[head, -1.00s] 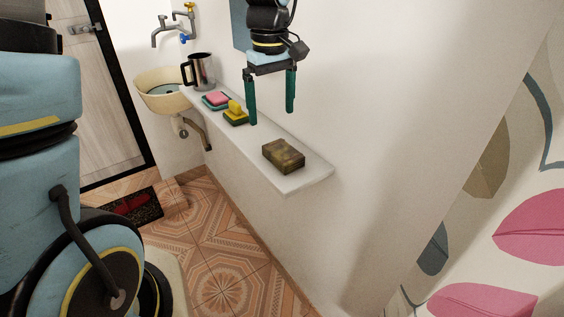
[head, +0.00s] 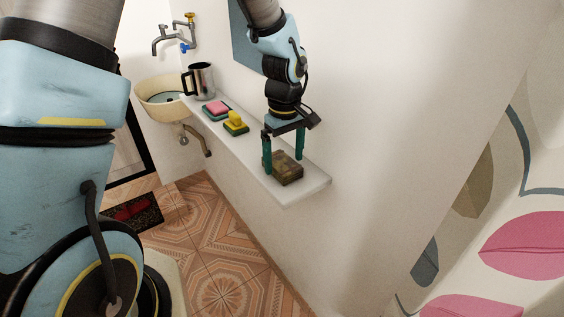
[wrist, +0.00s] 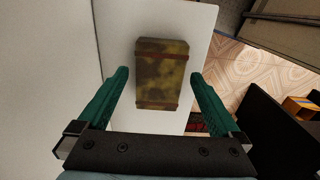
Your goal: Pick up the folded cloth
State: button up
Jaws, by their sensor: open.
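The folded cloth (head: 288,170) is a brownish-olive, mottled block lying near the right end of the white shelf (head: 310,187). In the wrist view the cloth (wrist: 162,75) lies ahead of and between my fingers, with a reddish-brown band near each end. My gripper (head: 283,166) is open, its two green fingers pointing down at the cloth. In the wrist view my gripper (wrist: 159,75) has a finger on each side, with visible gaps to the cloth. I cannot tell whether the fingertips are level with its top or above it.
A pink sponge on a teal dish (head: 216,109), a yellow sponge on a green base (head: 235,122) and a metal mug (head: 203,82) stand farther along the shelf. A sink (head: 160,97) is beyond. The wall (head: 370,110) runs close behind the shelf.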

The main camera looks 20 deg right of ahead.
jog(key=shift+f, duration=0.4)
jog(key=c, duration=1.3)
jog(key=shift+o, duration=0.2)
